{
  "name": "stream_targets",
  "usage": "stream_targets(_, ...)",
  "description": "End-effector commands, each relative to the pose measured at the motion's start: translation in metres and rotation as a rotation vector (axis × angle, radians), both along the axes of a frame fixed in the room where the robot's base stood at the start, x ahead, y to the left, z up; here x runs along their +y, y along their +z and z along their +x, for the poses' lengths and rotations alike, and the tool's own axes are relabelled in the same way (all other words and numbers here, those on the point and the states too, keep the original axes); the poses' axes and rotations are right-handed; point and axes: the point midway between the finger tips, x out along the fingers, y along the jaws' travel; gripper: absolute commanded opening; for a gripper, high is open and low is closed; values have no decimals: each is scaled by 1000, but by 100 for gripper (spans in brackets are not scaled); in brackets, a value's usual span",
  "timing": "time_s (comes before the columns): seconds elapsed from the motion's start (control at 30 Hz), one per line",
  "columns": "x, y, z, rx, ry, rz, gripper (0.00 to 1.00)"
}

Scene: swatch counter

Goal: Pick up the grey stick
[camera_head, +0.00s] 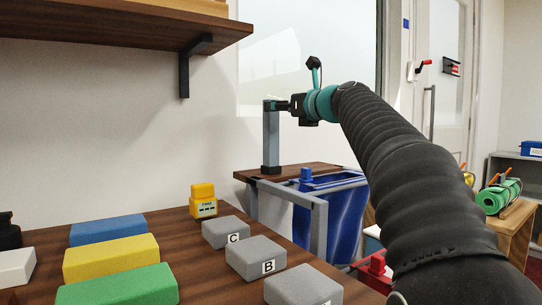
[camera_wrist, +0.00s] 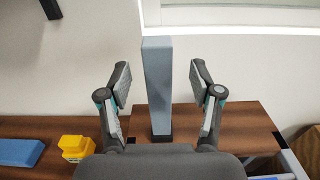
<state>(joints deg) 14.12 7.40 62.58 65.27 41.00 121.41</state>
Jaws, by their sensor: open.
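The grey stick (camera_head: 271,138) stands upright on a brown wooden surface (camera_head: 240,176), with a short black foot at its bottom. It also shows in the wrist view (camera_wrist: 157,88), in the middle of the picture. My gripper (camera_head: 277,105) is at the stick's upper part in the head view. In the wrist view my gripper (camera_wrist: 160,80) is open, with one finger to each side of the stick and a visible gap on both sides. I cannot tell how deep the stick sits between the fingers.
On the front counter lie blue (camera_head: 108,229), yellow (camera_head: 110,257) and green (camera_head: 120,288) blocks, and several grey lettered blocks (camera_head: 256,257). A yellow device (camera_head: 203,201) stands at its back. A blue bag (camera_head: 345,215) hangs beside the stick's surface. A shelf (camera_head: 120,32) overhangs upper left.

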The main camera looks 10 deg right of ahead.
Motion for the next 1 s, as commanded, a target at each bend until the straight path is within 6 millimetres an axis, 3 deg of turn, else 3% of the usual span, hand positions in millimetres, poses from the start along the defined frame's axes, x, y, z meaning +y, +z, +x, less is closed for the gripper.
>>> stream_targets(0.33,19,-3,39,1,2,1,65)
stream_targets(0.67,21,-3,44,0,1,0,65)
stream_targets(0.9,21,-3,44,0,1,0,5)
stream_targets(0.93,21,-3,44,0,1,0,0)
stream_targets(1.0,21,-3,44,0,1,0,0)
